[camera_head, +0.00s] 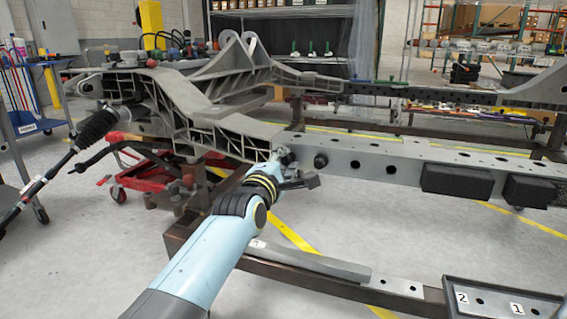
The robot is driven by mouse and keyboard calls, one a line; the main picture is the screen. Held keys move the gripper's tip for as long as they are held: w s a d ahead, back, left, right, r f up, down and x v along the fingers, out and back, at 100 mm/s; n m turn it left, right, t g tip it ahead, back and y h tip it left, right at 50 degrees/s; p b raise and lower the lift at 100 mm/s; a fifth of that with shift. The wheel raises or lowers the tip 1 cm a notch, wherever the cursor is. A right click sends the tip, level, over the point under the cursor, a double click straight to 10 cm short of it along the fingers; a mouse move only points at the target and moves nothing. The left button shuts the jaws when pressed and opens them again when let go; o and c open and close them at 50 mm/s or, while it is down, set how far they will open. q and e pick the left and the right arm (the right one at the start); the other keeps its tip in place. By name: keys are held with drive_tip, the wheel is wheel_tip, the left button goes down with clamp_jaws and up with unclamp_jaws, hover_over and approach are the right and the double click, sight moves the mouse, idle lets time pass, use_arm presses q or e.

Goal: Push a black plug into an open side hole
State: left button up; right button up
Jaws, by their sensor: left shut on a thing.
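The grey chassis side rail (430,158) runs from the centre to the right edge. My right gripper is not in view.
Two black boxes (457,181) are fixed to the rail's side on the right. A dark tray (450,290) with labels 1 and 2 is at lower right. A grey bar (310,262) lies on the lower fixture beam. A red trolley (140,180) stands behind, left.

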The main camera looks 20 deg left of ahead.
use_arm(q)
drive_tip(key=shift+w, duration=0.15)
drive_tip(key=o, duration=0.9)
drive_tip(key=shift+c, duration=0.2)
drive_tip(key=shift+s, duration=0.3)
drive_tip(key=s, duration=0.8)
drive_tip(key=shift+s+a, duration=0.15)
drive_tip(key=shift+s, duration=0.1)
